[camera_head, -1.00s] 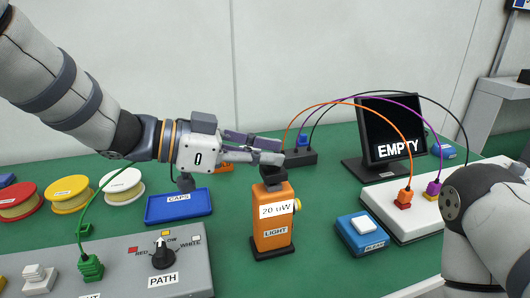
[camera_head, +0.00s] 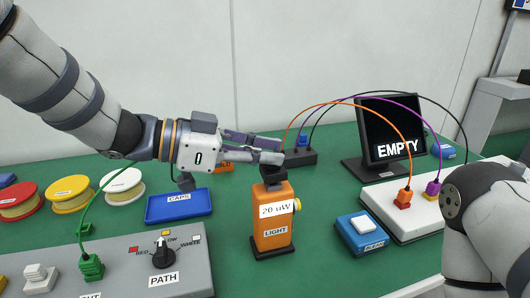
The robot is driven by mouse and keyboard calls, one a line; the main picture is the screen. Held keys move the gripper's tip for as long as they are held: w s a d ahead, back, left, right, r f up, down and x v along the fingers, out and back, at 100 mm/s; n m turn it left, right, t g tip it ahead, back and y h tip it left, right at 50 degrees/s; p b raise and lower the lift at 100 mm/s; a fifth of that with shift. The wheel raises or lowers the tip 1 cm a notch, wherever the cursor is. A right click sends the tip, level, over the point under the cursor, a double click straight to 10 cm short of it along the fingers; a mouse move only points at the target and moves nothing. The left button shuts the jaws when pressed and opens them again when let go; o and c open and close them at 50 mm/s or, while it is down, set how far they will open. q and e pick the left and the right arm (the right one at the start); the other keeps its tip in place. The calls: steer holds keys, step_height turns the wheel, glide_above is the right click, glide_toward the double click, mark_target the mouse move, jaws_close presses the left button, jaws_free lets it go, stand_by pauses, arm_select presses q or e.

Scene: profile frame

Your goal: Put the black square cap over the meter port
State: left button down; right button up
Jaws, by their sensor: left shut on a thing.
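The orange light meter (camera_head: 273,226) stands upright on the green table, its label reading "20 uW" and "LIGHT". The black square cap (camera_head: 272,173) is at the top of the meter, under my left fingertips. My left gripper (camera_head: 281,151) reaches in from the left and is shut on the cap. The fingers partly hide the cap, and I cannot tell whether it is seated on the port, which is hidden. My right arm shows at the right edge, but its gripper is out of view.
A blue CAPS tray (camera_head: 178,207) lies left of the meter. A grey PATH box (camera_head: 120,268) is at front left, with spools (camera_head: 70,194) behind. A blue button box (camera_head: 362,234), a white cabled box (camera_head: 400,220) and an "EMPTY" monitor (camera_head: 392,128) stand right.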

arm_select(q)
steer(key=shift+f, duration=0.8)
stand_by(0.6)
steer(key=shift+r, duration=0.15)
steer(key=shift+f, duration=0.35)
stand_by(1.2)
steer(key=shift+r, duration=0.15)
steer(key=shift+r, duration=2.3)
